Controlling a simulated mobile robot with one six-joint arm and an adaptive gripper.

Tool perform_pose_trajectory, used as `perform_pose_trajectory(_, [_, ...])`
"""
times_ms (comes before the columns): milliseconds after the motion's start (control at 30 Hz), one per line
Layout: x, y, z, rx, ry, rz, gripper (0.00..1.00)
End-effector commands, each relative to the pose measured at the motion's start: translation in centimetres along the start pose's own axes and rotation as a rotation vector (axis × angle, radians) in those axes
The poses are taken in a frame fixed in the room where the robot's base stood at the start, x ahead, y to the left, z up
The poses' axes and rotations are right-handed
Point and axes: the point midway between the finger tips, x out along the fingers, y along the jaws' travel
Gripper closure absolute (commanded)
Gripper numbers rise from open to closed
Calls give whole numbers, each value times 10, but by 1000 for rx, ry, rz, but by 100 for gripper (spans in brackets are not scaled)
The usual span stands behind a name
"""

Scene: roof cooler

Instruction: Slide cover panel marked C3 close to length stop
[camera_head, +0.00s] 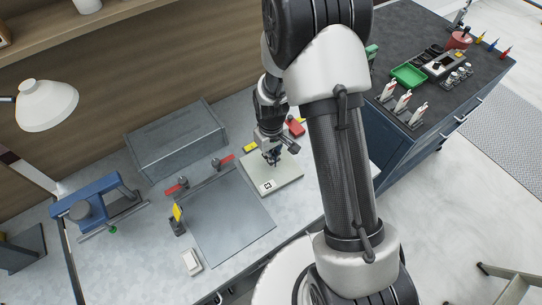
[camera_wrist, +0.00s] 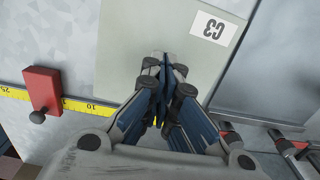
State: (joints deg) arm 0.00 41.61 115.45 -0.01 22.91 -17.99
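The cover panel marked C3 (camera_head: 287,172) is a flat pale grey-green plate lying on the bench, right of a larger grey plate. Its white C3 label (camera_wrist: 213,28) is at upper right in the wrist view. My gripper (camera_head: 271,157) points down over the panel; its fingertips (camera_wrist: 165,66) are together with nothing seen between them. Whether they touch the panel I cannot tell. A red block with a dark knob (camera_wrist: 42,88), which looks like the length stop, sits on a yellow scale (camera_wrist: 84,106) left of the panel; it also shows in the head view (camera_head: 297,127).
The larger grey plate (camera_head: 225,220) has red-handled clamps (camera_head: 222,163) at its back edge. A grey metal box (camera_head: 175,140) stands behind. A blue device (camera_head: 92,205) and a white lamp (camera_head: 47,103) are at left. A dark cabinet (camera_head: 440,70) with tools stands at right.

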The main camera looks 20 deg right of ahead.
Motion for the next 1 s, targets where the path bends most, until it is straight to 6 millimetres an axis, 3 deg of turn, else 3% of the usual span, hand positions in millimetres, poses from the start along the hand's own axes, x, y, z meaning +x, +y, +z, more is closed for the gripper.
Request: perform_pose_trajectory(1000, [12, 0, 0, 0, 0, 0, 100])
